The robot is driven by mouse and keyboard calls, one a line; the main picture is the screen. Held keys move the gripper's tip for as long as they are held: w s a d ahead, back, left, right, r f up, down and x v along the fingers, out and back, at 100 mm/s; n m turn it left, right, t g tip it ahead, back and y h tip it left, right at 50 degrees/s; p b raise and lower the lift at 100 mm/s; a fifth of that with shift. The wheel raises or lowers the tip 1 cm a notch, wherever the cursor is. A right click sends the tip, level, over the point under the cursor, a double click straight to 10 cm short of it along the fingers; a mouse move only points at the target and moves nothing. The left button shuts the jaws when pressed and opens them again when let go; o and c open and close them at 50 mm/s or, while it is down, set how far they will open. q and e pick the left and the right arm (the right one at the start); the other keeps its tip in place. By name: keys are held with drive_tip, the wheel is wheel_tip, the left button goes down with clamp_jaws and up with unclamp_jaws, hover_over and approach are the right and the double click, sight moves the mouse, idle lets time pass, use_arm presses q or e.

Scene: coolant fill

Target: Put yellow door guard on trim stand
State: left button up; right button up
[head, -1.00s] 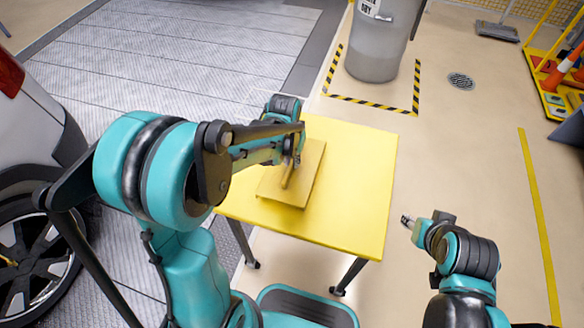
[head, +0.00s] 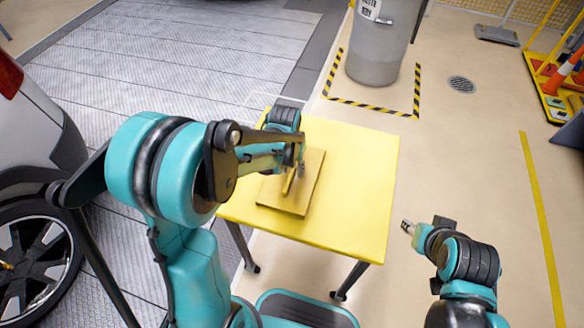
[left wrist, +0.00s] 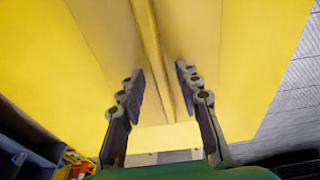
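The yellow door guard looks like a narrow yellow strip (head: 288,186) lying on a flat tan-yellow board (head: 290,208), which seems to be the trim stand, on the left part of the yellow table. My left gripper (head: 298,168) is low over the board. In the left wrist view its two dark fingers (left wrist: 159,76) are apart, one on each side of the strip (left wrist: 152,35), with a gap showing on both sides. Part of the board is hidden behind my left arm. My right gripper (head: 407,226) is off the table's right side, with nothing visible in it.
The yellow table (head: 362,180) is clear on its right side. A grey bin (head: 378,50) stands behind it inside striped floor tape. A car wheel (head: 35,255) is at the left. A yellow rack with a cone (head: 562,75) is at the far right.

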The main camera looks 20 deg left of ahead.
sight(290, 175)
use_arm(q)
wheel_tip(290, 175, up, 11)
drive_tip(key=s+p, duration=0.2)
drive_tip(key=p, duration=0.2)
drive_tip(key=s+r+t, duration=0.2)
drive_tip(key=s+r, duration=0.1)
drive_tip(key=s, duration=0.3)
drive_tip(key=s+r+t, duration=0.3)
drive_tip(key=s, duration=0.4)
drive_tip(key=shift+s+a+r+p, duration=0.15)
drive_tip(key=shift+s+r+p, duration=0.1)
drive_tip(key=shift+r+p, duration=0.05)
